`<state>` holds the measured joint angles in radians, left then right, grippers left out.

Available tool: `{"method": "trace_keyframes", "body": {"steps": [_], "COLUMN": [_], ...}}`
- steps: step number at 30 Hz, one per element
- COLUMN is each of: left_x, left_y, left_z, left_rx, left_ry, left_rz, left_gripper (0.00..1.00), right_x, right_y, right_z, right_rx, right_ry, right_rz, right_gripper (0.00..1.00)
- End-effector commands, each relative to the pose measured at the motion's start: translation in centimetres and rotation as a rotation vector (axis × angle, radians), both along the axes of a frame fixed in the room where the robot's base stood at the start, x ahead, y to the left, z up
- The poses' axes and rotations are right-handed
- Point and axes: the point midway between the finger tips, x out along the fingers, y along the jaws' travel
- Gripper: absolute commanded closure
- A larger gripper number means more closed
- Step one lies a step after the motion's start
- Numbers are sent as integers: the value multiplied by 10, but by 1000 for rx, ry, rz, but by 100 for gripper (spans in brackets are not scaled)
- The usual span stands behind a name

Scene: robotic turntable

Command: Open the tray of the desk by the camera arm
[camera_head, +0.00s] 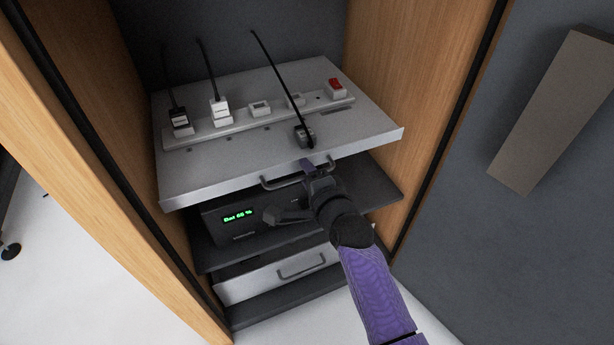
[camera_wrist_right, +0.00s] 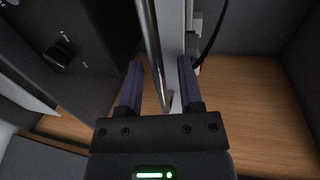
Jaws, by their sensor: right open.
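The upper grey tray (camera_head: 230,171) sits in a wooden cabinet and carries a power strip. Its front has a metal bar handle (camera_head: 280,182). My right gripper (camera_head: 308,172) is at the right part of this handle, with its jaws open. In the right wrist view the handle bar (camera_wrist_right: 152,45) runs between the two spread purple fingers of the gripper (camera_wrist_right: 160,72); I cannot tell whether it touches either finger. My left gripper is not in view.
The power strip (camera_head: 240,128) holds plugs with black cables and a red switch (camera_head: 335,85). Below is a black device with a green display (camera_head: 238,216), then a lower drawer (camera_head: 245,289) with its own handle. Wooden side walls (camera_head: 420,90) bound the space closely.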

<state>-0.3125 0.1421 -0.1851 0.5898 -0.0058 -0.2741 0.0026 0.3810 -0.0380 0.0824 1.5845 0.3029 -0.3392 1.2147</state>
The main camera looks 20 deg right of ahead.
Motion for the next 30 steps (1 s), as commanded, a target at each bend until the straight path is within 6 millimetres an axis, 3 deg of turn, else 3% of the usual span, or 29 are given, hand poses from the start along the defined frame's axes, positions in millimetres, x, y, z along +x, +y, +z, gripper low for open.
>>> {"method": "trace_keyframes", "body": {"steps": [3, 10, 30], "left_x": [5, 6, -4], "left_y": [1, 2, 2], "left_z": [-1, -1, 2], "left_rx": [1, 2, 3], "left_ry": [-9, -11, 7], "left_rz": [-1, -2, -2], "left_gripper": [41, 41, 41], "right_x": [0, 0, -1], "right_y": [0, 0, 0], "right_z": [1, 0, 0], "right_rx": [0, -1, -1], "right_ry": [0, 0, 1], "right_rz": [0, 0, 0], "right_gripper": [53, 100, 100]}}
